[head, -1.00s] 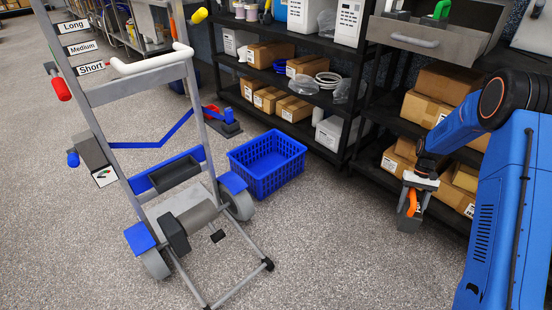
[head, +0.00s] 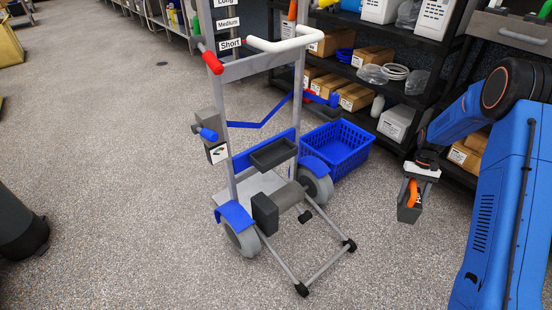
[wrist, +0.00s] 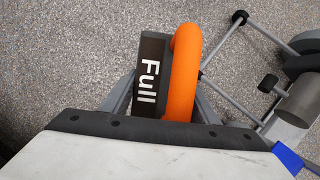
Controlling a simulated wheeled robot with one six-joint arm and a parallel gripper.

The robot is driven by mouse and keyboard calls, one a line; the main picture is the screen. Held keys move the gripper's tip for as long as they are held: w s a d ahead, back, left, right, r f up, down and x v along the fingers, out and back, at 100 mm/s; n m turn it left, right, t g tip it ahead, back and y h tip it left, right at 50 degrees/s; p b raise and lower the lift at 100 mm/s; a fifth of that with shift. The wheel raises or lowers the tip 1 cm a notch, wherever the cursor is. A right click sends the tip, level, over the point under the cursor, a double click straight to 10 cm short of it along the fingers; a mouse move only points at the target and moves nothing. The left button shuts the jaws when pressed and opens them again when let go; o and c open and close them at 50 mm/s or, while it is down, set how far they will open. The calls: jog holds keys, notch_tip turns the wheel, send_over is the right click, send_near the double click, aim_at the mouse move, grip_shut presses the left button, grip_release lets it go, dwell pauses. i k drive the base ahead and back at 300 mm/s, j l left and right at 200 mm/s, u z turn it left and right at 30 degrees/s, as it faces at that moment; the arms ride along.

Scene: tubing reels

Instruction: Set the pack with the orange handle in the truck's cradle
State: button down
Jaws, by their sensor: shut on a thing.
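The pack with the orange handle (head: 408,212) hangs from my gripper (head: 413,184) at the right of the head view, above the floor. In the wrist view, the pack (wrist: 152,75) is dark with a "Full" label, beside its thick orange handle (wrist: 183,75). My gripper is shut on the handle; its fingertips are mostly hidden. The grey hand truck (head: 236,140) stands left of my gripper. A dark, open-topped tray (head: 273,153), apparently the cradle, is on its blue crossbar and looks empty. The truck's lower frame shows at the right of the wrist view.
A blue basket (head: 338,148) stands on the floor behind the truck. Black shelves (head: 425,95) with boxes line the back right. A dark rounded object (head: 22,225) is at the left edge. Speckled floor lies clear between my gripper and the truck, and in front.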

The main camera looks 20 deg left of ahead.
aim_at(274, 158)
jog(key=k+j, duration=0.1)
jog(key=j, duration=0.3)
jog(key=k+j, duration=0.1)
jog(key=j, duration=0.3)
jog(key=k+j+u, duration=0.1)
jog(key=j, duration=0.35)
jog(key=k+j, duration=0.15)
jog(key=j, duration=0.25)
